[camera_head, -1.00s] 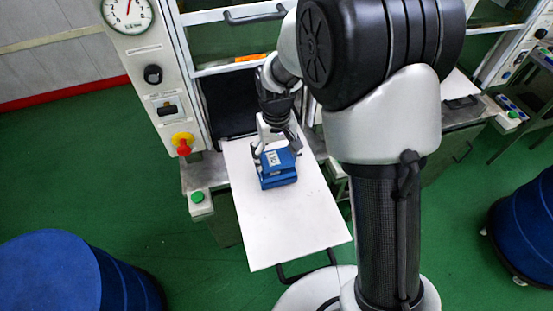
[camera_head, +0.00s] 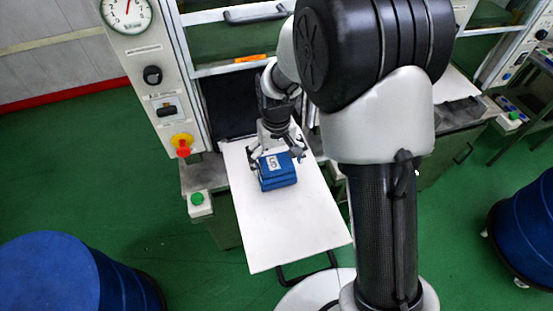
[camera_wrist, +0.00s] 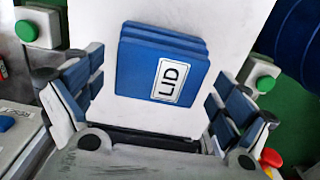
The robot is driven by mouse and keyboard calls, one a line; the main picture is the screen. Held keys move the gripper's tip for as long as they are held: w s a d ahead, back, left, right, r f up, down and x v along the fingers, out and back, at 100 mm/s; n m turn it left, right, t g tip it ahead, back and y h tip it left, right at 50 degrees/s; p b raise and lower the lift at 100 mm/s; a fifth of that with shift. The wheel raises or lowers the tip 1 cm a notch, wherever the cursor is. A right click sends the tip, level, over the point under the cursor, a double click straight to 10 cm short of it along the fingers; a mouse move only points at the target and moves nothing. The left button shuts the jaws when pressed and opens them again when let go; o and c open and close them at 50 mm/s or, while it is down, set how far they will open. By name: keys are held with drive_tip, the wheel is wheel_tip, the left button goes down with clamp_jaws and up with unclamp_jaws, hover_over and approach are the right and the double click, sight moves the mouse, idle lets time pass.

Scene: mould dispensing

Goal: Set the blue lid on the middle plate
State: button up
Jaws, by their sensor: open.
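The blue lid (camera_head: 278,170), with a white label, lies on the white plate (camera_head: 290,225) that extends from the machine. In the wrist view the lid (camera_wrist: 140,68) shows its label reading "LID", with blue layers behind its top face. My gripper (camera_head: 277,157) is open just above and behind the lid. In the wrist view my gripper's (camera_wrist: 150,105) blue-padded fingers stand apart on either side, with gaps between them and the lid. I cannot tell whether the lid sits on a separate blue body.
A panel with a gauge, a red and yellow knob (camera_head: 182,145) and a green button (camera_head: 197,198) stands left of the plate. Blue drums (camera_head: 75,275) and (camera_head: 525,225) stand on the green floor. The front of the plate is clear.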

sight(277, 162)
drive_tip(key=shift+r, duration=0.1)
drive_tip(key=s+d+r+t+p, duration=0.1)
drive_tip(key=s+r+p, duration=0.1)
drive_tip(key=r, duration=0.7)
drive_tip(key=s+d+r+p, duration=0.1)
drive_tip(key=s+d+r, duration=0.1)
drive_tip(key=r, duration=0.7)
drive_tip(key=s+d+r+m+t, duration=0.1)
drive_tip(key=s+d+r, duration=0.2)
drive_tip(key=s, duration=0.6)
drive_tip(key=s+d+r+m+t, duration=0.1)
drive_tip(key=s+d+r+t, duration=0.1)
drive_tip(key=s, duration=0.8)
drive_tip(key=shift+d+r+t, duration=0.3)
drive_tip(key=shift+d+r, duration=0.35)
drive_tip(key=shift+d, duration=0.15)
wheel_tip(277, 162, down, 2)
drive_tip(key=shift+f+b, duration=0.1)
drive_tip(key=shift+b, duration=0.85)
